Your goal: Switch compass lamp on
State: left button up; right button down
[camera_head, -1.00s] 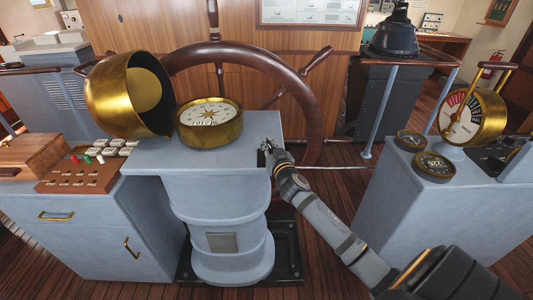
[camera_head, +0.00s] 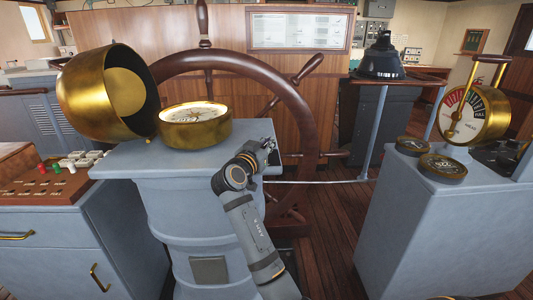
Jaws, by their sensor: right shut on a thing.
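The brass compass (camera_head: 194,124) sits on top of the grey-blue binnacle pedestal (camera_head: 125,163), its dial facing up. Its brass hood (camera_head: 105,92) is tipped open at the left. My right gripper (camera_head: 268,146) is at the right edge of the pedestal top, just right of the compass. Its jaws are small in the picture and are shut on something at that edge. The thing held is mostly hidden by the gripper, so I cannot make out a lamp switch. My left gripper is not in view.
The wooden ship's wheel (camera_head: 295,115) stands close behind the pedestal. At the right, a grey console (camera_head: 425,215) carries a brass engine telegraph (camera_head: 472,116) and small gauges (camera_head: 442,167). A button panel (camera_head: 48,183) lies at the left.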

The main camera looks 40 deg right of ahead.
jog(key=shift+f+m+g+b, duration=0.15)
jog(key=shift+m+g+b, duration=0.15)
jog(key=shift+g+b, duration=0.1)
jog(key=c, duration=1.4)
grip_release()
jog(key=shift+s, duration=0.1)
